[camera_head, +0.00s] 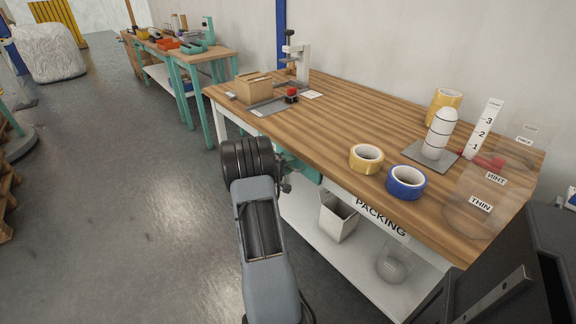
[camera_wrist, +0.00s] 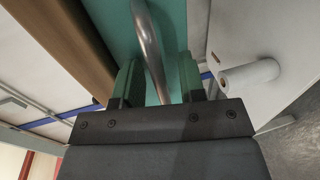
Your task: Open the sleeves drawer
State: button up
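The drawer has a teal front (camera_wrist: 177,30) with a curved metal bar handle (camera_wrist: 150,45), seen close up in the wrist view. In the head view a teal part (camera_head: 306,171) shows under the workbench edge, mostly hidden behind my arm; no drawer label is visible. My gripper (camera_wrist: 158,84) has its two green fingers on either side of the handle, with gaps showing between bar and fingers. It is open around the handle, and also shows at the bench's front edge in the head view (camera_head: 286,182). I cannot tell whether the drawer is fully closed.
The wooden workbench (camera_head: 330,125) holds a yellow tape roll (camera_head: 366,158), a blue tape roll (camera_head: 405,182), a cardboard box (camera_head: 254,87) and a white capsule-shaped object (camera_head: 440,134). A white bin (camera_head: 337,218) stands on the lower shelf.

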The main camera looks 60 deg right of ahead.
jog(key=shift+c, duration=0.3)
grip_shut()
dwell(0.3)
